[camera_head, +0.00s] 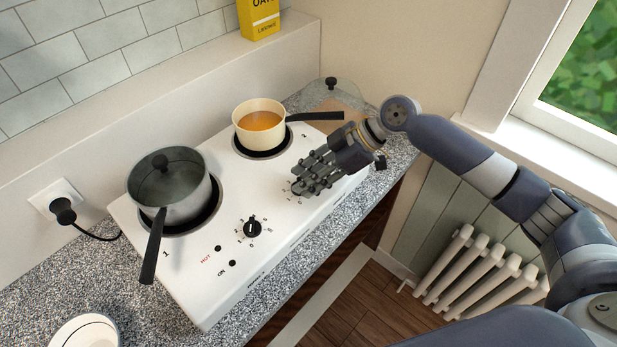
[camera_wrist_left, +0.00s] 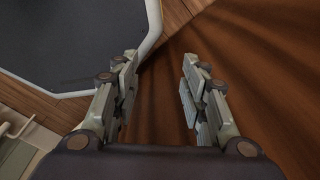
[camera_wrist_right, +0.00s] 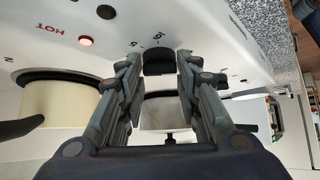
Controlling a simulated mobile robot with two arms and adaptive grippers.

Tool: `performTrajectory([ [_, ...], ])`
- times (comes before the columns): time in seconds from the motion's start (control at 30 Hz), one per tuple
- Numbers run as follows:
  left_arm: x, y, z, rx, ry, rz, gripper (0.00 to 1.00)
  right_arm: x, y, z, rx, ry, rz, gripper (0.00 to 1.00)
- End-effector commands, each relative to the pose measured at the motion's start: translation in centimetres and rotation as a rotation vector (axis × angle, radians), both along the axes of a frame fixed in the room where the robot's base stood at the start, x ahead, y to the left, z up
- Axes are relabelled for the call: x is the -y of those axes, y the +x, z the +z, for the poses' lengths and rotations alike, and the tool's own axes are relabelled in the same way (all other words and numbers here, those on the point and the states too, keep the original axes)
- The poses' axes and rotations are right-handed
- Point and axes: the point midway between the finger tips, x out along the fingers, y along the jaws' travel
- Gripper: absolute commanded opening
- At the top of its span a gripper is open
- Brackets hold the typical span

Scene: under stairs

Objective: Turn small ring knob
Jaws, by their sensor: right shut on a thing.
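The small ring knob (camera_wrist_right: 158,61) is dark and shows in the right wrist view on the front of the white hob (camera_head: 288,220). My right gripper (camera_head: 304,184) is shut on this knob, with one finger on each side of it. In the head view the hand hides the knob; only some dial marks show beside the fingers. The small ring under the cream saucepan (camera_head: 259,112) is marked 2. My left gripper (camera_wrist_left: 158,88) is open and empty in the left wrist view, over brown wood, and out of the head view.
The cream pan's black handle (camera_head: 318,116) reaches towards my right wrist. A glass lid (camera_head: 330,90) stands behind.

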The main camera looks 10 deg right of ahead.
Motion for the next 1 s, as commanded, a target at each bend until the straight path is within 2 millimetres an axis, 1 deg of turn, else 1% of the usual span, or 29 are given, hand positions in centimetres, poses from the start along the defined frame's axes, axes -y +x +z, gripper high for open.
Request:
performTrajectory([
  [0.23,0.0,0.0,0.0,0.0,0.0,0.0,0.4,0.0,-0.1,-0.1,0.0,-0.002,0.001,0.07],
  [0.27,0.0,0.0,0.0,0.0,0.0,0.0,0.4,0.0,-0.1,-0.1,-0.001,-0.002,0.001,0.38],
  [0.3,0.0,0.0,0.0,0.0,0.0,0.0,0.4,0.0,-0.1,-0.1,-0.001,-0.002,0.001,0.47],
  [0.33,0.0,0.0,0.0,0.0,0.0,0.0,0.4,0.0,-0.1,-0.1,-0.001,-0.002,0.001,0.52],
  [0.63,0.0,-0.1,0.0,-0.001,0.0,-0.001,0.4,0.0,0.0,0.0,0.0,-0.001,0.0,0.52],
  [0.73,-0.1,-0.1,0.0,-0.002,0.001,-0.001,0.4,0.3,0.0,0.3,0.0,-0.001,-0.001,0.52],
  [0.87,-0.1,-0.1,0.0,-0.001,0.0,-0.001,0.4,1.6,-0.2,1.5,0.002,-0.002,-0.003,0.52],
  [1.0,0.0,-0.1,0.0,-0.001,0.0,-0.001,0.4,3.7,-0.6,3.6,0.002,-0.003,-0.004,0.52],
])
